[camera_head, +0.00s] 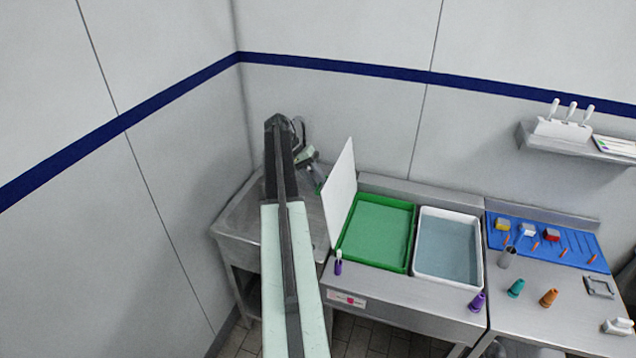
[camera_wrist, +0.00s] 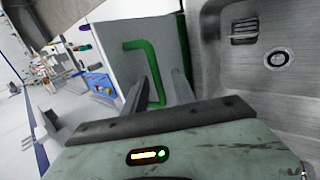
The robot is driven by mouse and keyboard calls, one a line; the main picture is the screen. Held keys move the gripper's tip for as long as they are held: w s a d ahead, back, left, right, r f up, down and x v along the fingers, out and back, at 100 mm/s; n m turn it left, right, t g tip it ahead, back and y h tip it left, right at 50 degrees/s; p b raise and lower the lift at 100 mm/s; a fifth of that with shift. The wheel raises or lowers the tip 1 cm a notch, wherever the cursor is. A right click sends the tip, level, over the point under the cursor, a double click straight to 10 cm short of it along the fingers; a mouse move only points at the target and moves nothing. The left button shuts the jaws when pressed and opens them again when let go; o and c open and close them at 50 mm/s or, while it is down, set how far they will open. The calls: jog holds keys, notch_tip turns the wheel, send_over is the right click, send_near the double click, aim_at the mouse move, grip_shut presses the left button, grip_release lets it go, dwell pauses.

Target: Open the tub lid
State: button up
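The green tub (camera_head: 378,236) sits in the metal counter, with its inside open to view. Its white lid (camera_head: 341,192) stands nearly upright at the tub's left edge. In the wrist view the lid is a grey panel (camera_wrist: 113,68) with a green bar-shaped handle (camera_wrist: 153,48) on it. My gripper (camera_wrist: 165,80) is on the lid's left side, facing this panel. Its two fingers are apart, with the lower part of the green bar showing between them. I cannot tell whether they touch it. In the head view my arm hides part of this area.
A metal sink (camera_wrist: 245,95) lies close on the wrist view's right. A white tub of water (camera_head: 448,248) stands right of the green tub. Farther right are a blue mat (camera_head: 560,248) and several coloured cones, including a purple one (camera_head: 477,303). Walls close the left and back.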

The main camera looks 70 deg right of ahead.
jog(key=p+v, duration=0.5)
jog(key=v, duration=0.2)
jog(key=shift+r+p, duration=0.2)
jog(key=shift+p, duration=0.15)
jog(key=shift+w, duration=0.15)
